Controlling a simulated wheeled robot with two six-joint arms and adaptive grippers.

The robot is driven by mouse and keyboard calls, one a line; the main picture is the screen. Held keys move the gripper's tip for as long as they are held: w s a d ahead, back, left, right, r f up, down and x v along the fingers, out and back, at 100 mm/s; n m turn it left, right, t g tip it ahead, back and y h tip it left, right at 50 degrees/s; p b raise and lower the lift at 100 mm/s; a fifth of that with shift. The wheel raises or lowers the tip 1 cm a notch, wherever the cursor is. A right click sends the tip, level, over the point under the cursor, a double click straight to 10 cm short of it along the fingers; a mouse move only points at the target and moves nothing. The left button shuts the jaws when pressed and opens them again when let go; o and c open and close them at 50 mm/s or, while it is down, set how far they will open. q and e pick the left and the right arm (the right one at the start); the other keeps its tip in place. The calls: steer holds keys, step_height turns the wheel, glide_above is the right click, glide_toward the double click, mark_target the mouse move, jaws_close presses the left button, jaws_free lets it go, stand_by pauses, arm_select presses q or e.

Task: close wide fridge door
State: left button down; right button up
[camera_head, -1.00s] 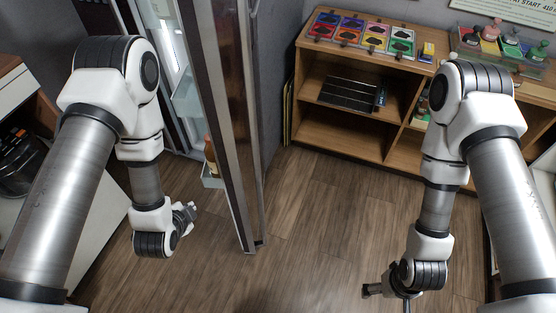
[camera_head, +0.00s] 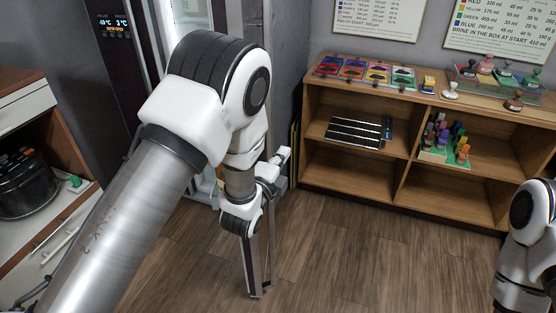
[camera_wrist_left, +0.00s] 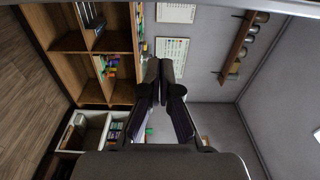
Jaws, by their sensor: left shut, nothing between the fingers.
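The fridge door (camera_head: 253,275) stands open, seen nearly edge-on as a tall narrow panel, with my left arm covering much of it. The fridge's dark front with a lit display (camera_head: 115,26) is at the upper left, and part of its bright interior shows beside my arm. My left gripper (camera_head: 283,158) is at the door's right side in the head view; whether it touches the door is unclear. Its fingers (camera_wrist_left: 162,82) are together and empty in the left wrist view. My right arm is at the lower right edge, its gripper out of frame.
A wooden shelf unit (camera_head: 350,178) with colored pads, stamps and blocks stands at the right by the wall. A counter with a dark pot (camera_head: 25,180) is at the left. The wooden floor (camera_head: 345,260) between door and shelf is clear.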

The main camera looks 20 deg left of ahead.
arm_select(q)
steer(key=w+a+p, duration=0.2)
steer(key=w+a, duration=0.1)
steer(key=w, duration=0.2)
steer(key=shift+a+f, duration=0.2)
stand_by(0.3)
